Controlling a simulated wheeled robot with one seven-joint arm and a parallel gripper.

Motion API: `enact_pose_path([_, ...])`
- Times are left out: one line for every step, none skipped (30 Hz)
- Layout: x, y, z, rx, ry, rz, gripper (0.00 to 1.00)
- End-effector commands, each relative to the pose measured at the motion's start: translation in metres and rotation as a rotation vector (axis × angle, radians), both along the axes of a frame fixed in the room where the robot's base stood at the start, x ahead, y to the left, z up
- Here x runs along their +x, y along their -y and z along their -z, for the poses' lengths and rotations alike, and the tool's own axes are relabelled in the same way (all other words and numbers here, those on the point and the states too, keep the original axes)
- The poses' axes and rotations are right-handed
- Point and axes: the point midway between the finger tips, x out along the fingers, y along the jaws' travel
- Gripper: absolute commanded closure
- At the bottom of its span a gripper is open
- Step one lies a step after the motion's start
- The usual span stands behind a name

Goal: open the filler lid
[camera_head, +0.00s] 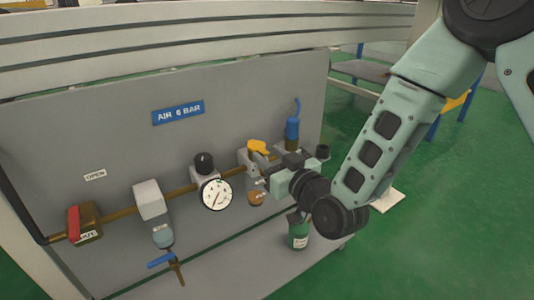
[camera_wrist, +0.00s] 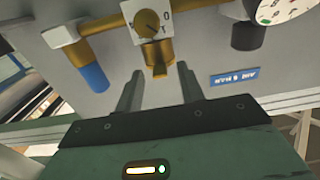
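The unit with the yellow lid (camera_head: 257,146) sits on the brass pipe (camera_head: 125,213), right of the pressure gauge. In the wrist view, which is upside down, a brass-yellow lid or knob (camera_wrist: 158,55) projects from the unit's body, beside a round dial (camera_wrist: 147,23). I take it to be the filler lid. My gripper (camera_head: 264,166) is at this unit. In the wrist view its two fingers (camera_wrist: 159,72) are apart, one on each side of the yellow piece's end, with visible gaps. Nothing is held. In the head view my wrist partly hides the unit and the fingertips.
The pressure gauge (camera_head: 217,195) and its black knob are left of my gripper. A blue-topped part (camera_head: 292,128) stands close on the right. A green bottle (camera_head: 299,232) is below my wrist. A red-handled valve (camera_head: 74,223) is far left. The panel carries a blue sign (camera_head: 178,112).

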Motion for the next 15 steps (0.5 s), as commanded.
enact_pose_path([-0.0001, 0.0001, -0.0001, 0.000, 0.000, 0.000, 0.62])
enact_pose_path([-0.0001, -0.0001, -0.0001, 0.000, 0.000, 0.000, 0.62])
enact_pose_path([0.0000, 0.0000, -0.0001, 0.000, 0.000, 0.000, 0.62])
enact_pose_path([0.0000, 0.0000, -0.0001, 0.000, 0.000, 0.000, 0.62])
enact_pose_path([0.0000, 0.0000, -0.0001, 0.000, 0.000, 0.000, 0.62])
enact_pose_path([0.0000, -0.0001, -0.0001, 0.000, 0.000, 0.000, 0.73])
enact_pose_path([0.0000, -0.0001, -0.0001, 0.000, 0.000, 0.000, 0.81])
enact_pose_path([0.0000, -0.0001, -0.0001, 0.000, 0.000, 0.000, 0.90])
enact_pose_path([0.0000, -0.0001, -0.0001, 0.000, 0.000, 0.000, 1.00])
enact_pose_path([0.0000, -0.0001, -0.0001, 0.000, 0.000, 0.000, 1.00])
enact_pose_path([0.0000, -0.0001, -0.0001, 0.000, 0.000, 0.000, 1.00])
enact_pose_path([0.0001, -0.0001, -0.0001, 0.000, 0.000, 0.000, 1.00])
enact_pose_path([0.0001, -0.0002, -0.0002, 0.000, 0.000, 0.000, 1.00])
enact_pose_path([0.0001, -0.0002, -0.0004, 0.000, 0.000, 0.000, 1.00])
enact_pose_path([0.0001, -0.0002, -0.0009, -0.001, -0.002, 0.000, 1.00])
